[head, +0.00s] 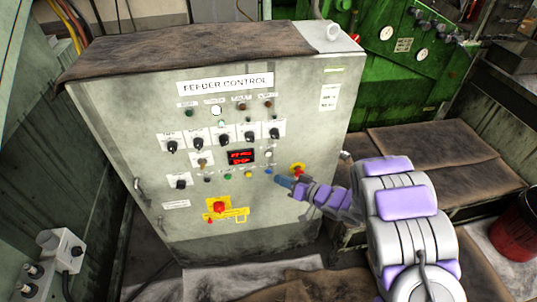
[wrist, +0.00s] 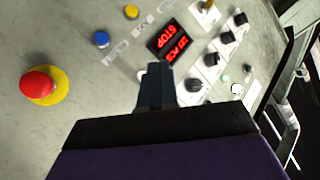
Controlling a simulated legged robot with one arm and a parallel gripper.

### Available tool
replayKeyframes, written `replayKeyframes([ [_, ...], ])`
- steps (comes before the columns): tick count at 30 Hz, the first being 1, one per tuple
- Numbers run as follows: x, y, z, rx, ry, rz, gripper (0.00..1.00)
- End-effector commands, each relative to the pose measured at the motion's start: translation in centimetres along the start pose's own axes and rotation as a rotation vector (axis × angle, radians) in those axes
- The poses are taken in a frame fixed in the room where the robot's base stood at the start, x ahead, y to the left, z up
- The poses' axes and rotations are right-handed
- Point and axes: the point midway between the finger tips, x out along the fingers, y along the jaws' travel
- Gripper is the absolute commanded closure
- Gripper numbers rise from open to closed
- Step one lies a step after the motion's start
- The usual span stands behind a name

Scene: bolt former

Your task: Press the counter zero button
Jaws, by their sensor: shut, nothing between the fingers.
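The feeder control cabinet (head: 190,115) faces me, with its red-lit display (head: 241,156) in mid panel; the display also shows in the wrist view (wrist: 172,41), with the word STOP. A blue button (head: 268,171) sits below and right of the display and shows in the wrist view (wrist: 101,39). A pale button (head: 268,153) is right of the display. Button labels are too small to read, so I cannot tell which is counter zero. My gripper (head: 281,180) is shut and empty, near the panel by the blue button. In the wrist view its fingertips (wrist: 158,68) hide part of the panel.
A red mushroom button on yellow (head: 297,168) is close to my gripper, also in the wrist view (wrist: 40,85). Another red one (head: 219,207) is lower left. Yellow button (head: 248,174) and several black knobs (head: 249,137) are nearby. Brown-covered benches (head: 440,150) stand right.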

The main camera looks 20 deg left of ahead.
Motion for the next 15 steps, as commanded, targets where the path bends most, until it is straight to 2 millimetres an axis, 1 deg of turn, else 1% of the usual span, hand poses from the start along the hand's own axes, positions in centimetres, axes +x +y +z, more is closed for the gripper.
replayKeyframes([
  [1,0.28,-0.50,0.46,0.016,0.003,-0.029,1.00],
  [3,0.51,-1.04,0.74,0.030,0.009,-0.057,1.00],
  [5,0.58,-1.25,0.85,0.036,0.010,-0.068,1.00],
  [15,0.64,-1.16,0.80,0.035,0.010,-0.066,1.00],
])
